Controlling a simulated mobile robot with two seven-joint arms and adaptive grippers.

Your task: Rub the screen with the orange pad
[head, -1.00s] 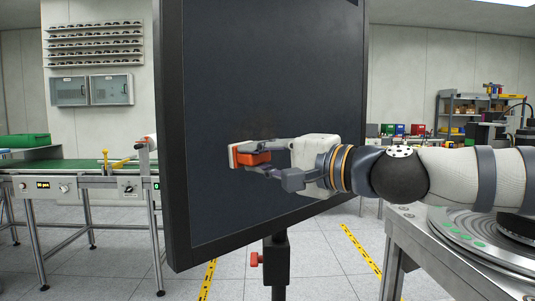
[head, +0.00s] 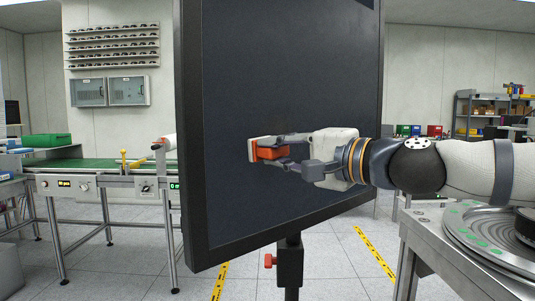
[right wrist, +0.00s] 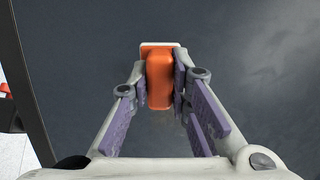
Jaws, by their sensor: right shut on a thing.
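The screen (head: 300,75) is a large dark panel in a black frame, standing upright on a post in the middle of the head view. The orange pad (head: 273,151) has an orange body and a whitish face. My right gripper (head: 275,152) is shut on the pad's orange body and holds it in front of the lower middle of the screen. In the right wrist view the pad (right wrist: 160,80) sits between the fingertips, its pale edge toward the dark screen (right wrist: 240,60). I cannot tell whether the face touches the screen. My left gripper is not in view.
A conveyor bench (head: 100,172) with a green bin (head: 46,140) stands to the left. A metal table (head: 425,245) with a round plate is at the right, below my right arm. A shelf (head: 485,112) stands behind.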

